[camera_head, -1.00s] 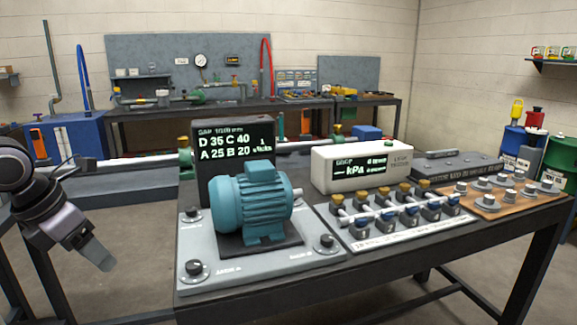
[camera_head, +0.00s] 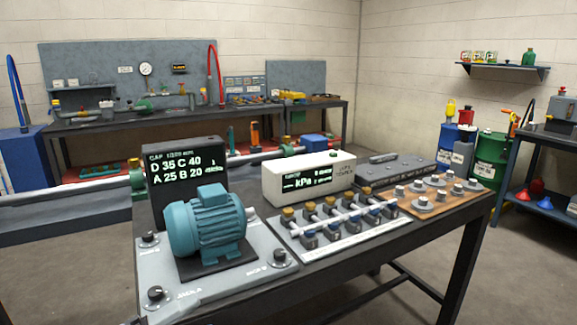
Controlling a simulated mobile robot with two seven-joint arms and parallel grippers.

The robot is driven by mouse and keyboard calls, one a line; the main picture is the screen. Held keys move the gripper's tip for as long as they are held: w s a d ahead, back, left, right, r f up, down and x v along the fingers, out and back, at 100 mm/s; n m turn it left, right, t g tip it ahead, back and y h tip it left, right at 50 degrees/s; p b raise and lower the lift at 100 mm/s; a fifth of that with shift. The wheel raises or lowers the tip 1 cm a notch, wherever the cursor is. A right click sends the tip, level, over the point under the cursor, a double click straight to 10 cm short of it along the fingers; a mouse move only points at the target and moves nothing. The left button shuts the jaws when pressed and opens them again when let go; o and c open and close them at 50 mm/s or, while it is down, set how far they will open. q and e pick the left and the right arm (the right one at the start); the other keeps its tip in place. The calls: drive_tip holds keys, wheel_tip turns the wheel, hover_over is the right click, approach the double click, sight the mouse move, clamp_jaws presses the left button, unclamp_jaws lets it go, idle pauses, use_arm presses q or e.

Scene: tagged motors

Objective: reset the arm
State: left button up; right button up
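Neither of my grippers shows clearly in the head view. Only a small dark shape, which I cannot make out, touches the bottom edge near the table's front left. The dark workbench (camera_head: 385,250) in front of me carries a teal motor (camera_head: 207,222) on a grey plate (camera_head: 215,287) with several black knobs. Behind the motor stands a black display (camera_head: 186,172) reading "D 35 C 40, A 25 B 20". No gripper is seen touching any of these.
A white kPa tester (camera_head: 308,180), a valve manifold (camera_head: 340,222), a dark block (camera_head: 394,172) and a wooden board with metal knobs (camera_head: 437,196) fill the bench to the right. A green drum (camera_head: 491,160) and a blue shelf (camera_head: 535,150) stand at the right.

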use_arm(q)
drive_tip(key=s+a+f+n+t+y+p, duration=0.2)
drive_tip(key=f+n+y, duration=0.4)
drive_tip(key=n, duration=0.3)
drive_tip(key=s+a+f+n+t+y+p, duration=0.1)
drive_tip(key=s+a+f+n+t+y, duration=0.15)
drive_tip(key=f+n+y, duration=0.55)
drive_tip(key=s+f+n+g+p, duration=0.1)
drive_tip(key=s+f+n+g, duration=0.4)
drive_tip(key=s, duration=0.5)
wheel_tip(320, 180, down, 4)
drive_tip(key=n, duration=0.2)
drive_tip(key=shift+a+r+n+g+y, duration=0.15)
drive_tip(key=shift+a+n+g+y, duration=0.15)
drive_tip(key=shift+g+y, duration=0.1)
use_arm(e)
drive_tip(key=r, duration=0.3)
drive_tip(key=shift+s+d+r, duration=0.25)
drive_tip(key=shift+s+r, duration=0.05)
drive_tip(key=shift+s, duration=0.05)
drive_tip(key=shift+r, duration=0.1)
